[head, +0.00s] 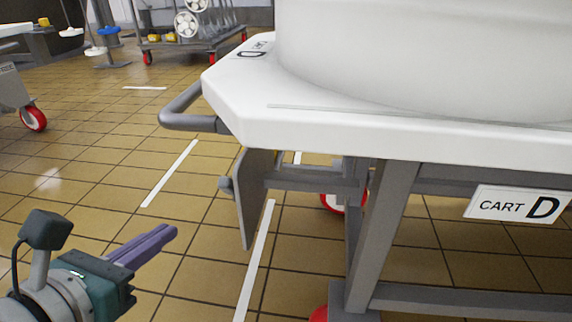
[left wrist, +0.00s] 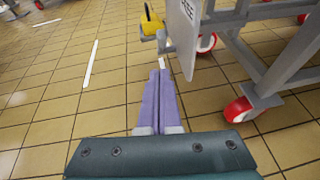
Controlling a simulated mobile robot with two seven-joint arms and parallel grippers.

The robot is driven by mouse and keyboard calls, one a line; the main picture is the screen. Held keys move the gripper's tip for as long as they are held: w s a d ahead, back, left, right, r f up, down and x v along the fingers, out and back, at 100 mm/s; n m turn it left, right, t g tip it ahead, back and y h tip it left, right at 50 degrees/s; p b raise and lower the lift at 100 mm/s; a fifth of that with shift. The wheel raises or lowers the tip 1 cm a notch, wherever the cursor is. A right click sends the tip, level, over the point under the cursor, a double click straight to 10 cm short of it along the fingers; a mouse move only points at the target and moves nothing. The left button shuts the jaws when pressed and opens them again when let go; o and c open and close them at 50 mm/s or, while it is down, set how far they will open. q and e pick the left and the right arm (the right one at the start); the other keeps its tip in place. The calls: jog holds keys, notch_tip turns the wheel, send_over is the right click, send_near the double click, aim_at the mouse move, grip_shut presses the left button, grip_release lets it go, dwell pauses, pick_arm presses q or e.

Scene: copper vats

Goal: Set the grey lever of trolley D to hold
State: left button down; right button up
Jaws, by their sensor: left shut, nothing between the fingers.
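Trolley D has a white top (head: 400,139) and a sign reading "CART D" (head: 520,206) on its near side. A grey upright plate (head: 252,205) hangs under its left corner; it also shows in the left wrist view (left wrist: 180,28) with small lettering. A yellow part (left wrist: 151,21) shows beside the plate. My left gripper (head: 170,234) has its purple fingers (left wrist: 160,74) shut and empty, left of and apart from the plate. My right gripper is not in view.
A grey push handle (head: 190,112) juts from the trolley's left edge. A red-rimmed wheel (left wrist: 240,109) and grey legs (head: 380,225) stand under the trolley. Tiled floor (head: 110,175) with white lines is clear to the left. Another trolley (head: 190,40) stands farther back.

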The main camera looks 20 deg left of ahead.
pick_arm(q)
notch_tip(320, 180, down, 3)
jog(key=m, duration=0.1)
jog(key=b, duration=0.6)
send_near(226, 191)
notch_tip(226, 191, down, 4)
jog(key=w, duration=0.2)
jog(key=shift+w+a+r+b, duration=0.1)
jog(key=shift+w+r+b, duration=0.05)
jog(key=shift+w+r, duration=0.5)
jog(key=shift+w+a+r+b, duration=0.15)
jog(key=shift+w+r, duration=0.3)
jog(key=shift+w, duration=0.3)
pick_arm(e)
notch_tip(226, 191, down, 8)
